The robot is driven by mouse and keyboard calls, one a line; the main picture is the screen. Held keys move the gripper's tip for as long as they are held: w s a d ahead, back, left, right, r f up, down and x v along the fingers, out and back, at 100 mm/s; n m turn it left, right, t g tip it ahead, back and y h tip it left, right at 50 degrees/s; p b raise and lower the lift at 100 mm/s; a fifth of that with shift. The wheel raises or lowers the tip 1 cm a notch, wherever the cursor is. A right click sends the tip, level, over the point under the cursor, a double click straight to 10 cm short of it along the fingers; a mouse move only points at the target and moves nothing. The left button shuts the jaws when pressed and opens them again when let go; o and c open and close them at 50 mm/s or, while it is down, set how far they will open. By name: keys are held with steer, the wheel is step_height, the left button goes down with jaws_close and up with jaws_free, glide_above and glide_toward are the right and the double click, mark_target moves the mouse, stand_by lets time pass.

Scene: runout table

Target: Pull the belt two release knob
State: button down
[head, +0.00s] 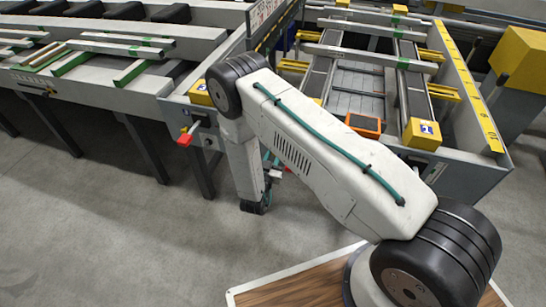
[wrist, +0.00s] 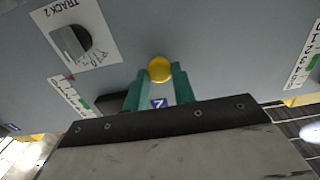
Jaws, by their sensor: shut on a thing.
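A round yellow knob (wrist: 160,69) shows in the wrist view on a grey-blue panel (wrist: 225,40). My gripper (wrist: 158,82) has its two green fingers on either side of the knob and is shut on it. A small blue label with a white mark, like a 2 seen upside down, shows between the fingers. In the head view my arm hides the knob, and the gripper is mostly hidden, with only bits of green low behind my forearm.
A white "TRACK 2" plate (wrist: 72,38) with a dark round part is left of the knob. In the head view, a red knob (head: 185,139) sticks out from the left table's corner. An orange device (head: 363,124) lies on the right table. Grey floor (head: 130,230) is clear in front.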

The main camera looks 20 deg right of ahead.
steer(key=shift+v, duration=0.9)
steer(key=c, duration=1.1)
jaws_free()
steer(key=shift+c, duration=0.2)
steer(key=v, duration=0.8)
